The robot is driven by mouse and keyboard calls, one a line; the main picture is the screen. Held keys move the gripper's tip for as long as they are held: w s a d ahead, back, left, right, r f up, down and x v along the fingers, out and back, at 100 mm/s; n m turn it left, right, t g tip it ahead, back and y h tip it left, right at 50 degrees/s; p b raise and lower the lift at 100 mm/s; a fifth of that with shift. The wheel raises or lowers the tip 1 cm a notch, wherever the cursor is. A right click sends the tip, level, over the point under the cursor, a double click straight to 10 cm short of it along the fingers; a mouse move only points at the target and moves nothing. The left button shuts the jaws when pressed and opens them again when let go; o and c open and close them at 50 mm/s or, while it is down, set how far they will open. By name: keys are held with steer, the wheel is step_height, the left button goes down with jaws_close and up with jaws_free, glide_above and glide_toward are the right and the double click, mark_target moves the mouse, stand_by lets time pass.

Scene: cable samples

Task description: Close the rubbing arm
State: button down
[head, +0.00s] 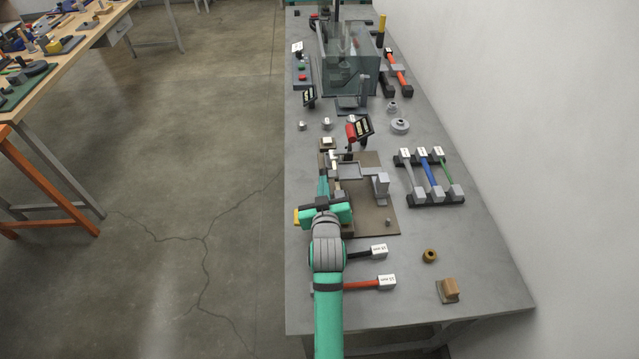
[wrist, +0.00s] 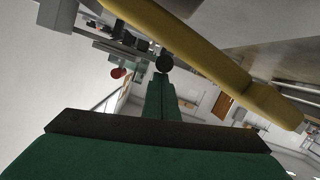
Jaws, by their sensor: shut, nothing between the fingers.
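The rubbing fixture is a brown base board (head: 371,218) on the grey bench, partly covered by my arm. On it a light grey arm (head: 356,171) lies roughly level, reaching left from a grey block (head: 381,184). I take this to be the rubbing arm. My gripper (wrist: 161,82) is shut and empty, its green fingers together. In the head view it is at the board's left side, and its tips are hard to make out there. In the wrist view a dark round end (wrist: 164,63) shows just beyond the fingertips. I cannot tell whether they touch.
A yellow bar (wrist: 210,55) crosses close to the wrist camera. Behind the board stand a red cylinder (head: 351,132) and a tilted black display (head: 363,126). A cable sample rack (head: 430,178) is to the right. Labelled cables (head: 372,284) lie in front. A glass tank (head: 350,70) stands farther back.

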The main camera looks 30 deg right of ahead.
steer(key=shift+s+f, duration=0.1)
steer(key=shift+f, duration=0.25)
steer(key=s+a+r, duration=0.6)
steer(key=s+r, duration=0.1)
steer(key=s, duration=0.1)
steer(key=s+a+f+n+y, duration=0.1)
steer(key=s+a+f, duration=0.2)
steer(key=a, duration=0.2)
steer(key=s+a+f+t+y, duration=0.1)
steer(key=s+a+f, duration=0.2)
steer(key=a+f, duration=0.1)
steer(key=s+a+f+n+y, duration=0.1)
steer(key=s+a+f+y, duration=0.1)
steer(key=s+a+f, duration=0.2)
steer(key=shift+a+f+n+t, duration=0.15)
steer(key=shift+a+n+t, duration=0.15)
steer(key=shift+a, duration=1.25)
steer(key=s+a+y, duration=0.2)
steer(key=s+a, duration=0.4)
steer(key=s, duration=0.3)
steer(key=s+a+n+y, duration=0.1)
steer(key=s+a+y, duration=0.1)
steer(key=s+a, duration=0.4)
steer(key=s, duration=0.3)
steer(key=shift+s+r+t, duration=0.2)
steer(key=shift+s+t, duration=0.2)
